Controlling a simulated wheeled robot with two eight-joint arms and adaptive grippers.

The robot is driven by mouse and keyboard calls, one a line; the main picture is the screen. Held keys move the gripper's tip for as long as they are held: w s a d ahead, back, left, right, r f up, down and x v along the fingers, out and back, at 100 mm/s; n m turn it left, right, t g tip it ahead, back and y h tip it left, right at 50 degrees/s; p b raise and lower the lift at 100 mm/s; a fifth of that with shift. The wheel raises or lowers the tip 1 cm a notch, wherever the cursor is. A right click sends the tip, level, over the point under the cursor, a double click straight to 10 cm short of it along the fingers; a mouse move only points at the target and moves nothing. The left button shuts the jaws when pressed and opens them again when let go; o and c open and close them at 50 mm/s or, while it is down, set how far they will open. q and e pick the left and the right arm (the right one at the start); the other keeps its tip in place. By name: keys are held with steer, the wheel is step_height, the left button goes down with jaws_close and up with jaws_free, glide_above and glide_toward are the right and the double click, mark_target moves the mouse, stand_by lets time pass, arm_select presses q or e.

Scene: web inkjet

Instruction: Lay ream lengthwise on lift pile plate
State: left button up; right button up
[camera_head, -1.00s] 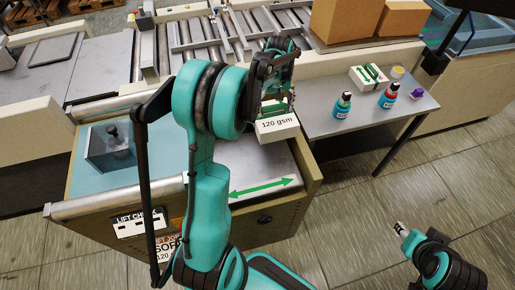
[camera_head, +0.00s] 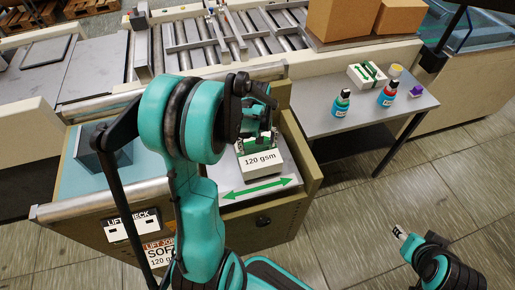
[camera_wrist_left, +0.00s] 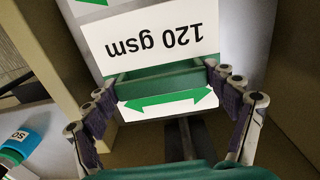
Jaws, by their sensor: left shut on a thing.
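The ream (camera_head: 261,160) is a white block marked "120 gsm" with a green band. My left gripper (camera_head: 258,138) is shut on it across the band, from above. The wrist view shows the ream (camera_wrist_left: 150,45) between both fingers (camera_wrist_left: 160,85), with a green double arrow on its top. The ream is over the grey lift pile plate (camera_head: 225,178), behind the plate's green double arrow, its labelled edge roughly parallel to that arrow. I cannot tell whether it touches the plate. My right gripper (camera_head: 400,232) is at the lower right, away from the ream; its jaws are unclear.
Tan walls (camera_head: 303,150) flank the plate on the right. A grey block (camera_head: 105,150) stands to the left. The side table (camera_head: 310,118) holds two bottles (camera_head: 341,103), another white pack with a green arrow (camera_head: 367,76), and small items. Cardboard boxes (camera_head: 345,20) stand behind.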

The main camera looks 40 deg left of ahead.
arm_select(q)
steer(key=shift+f, duration=0.45)
steer(key=shift+f, duration=0.15)
steer(key=o, duration=1.7)
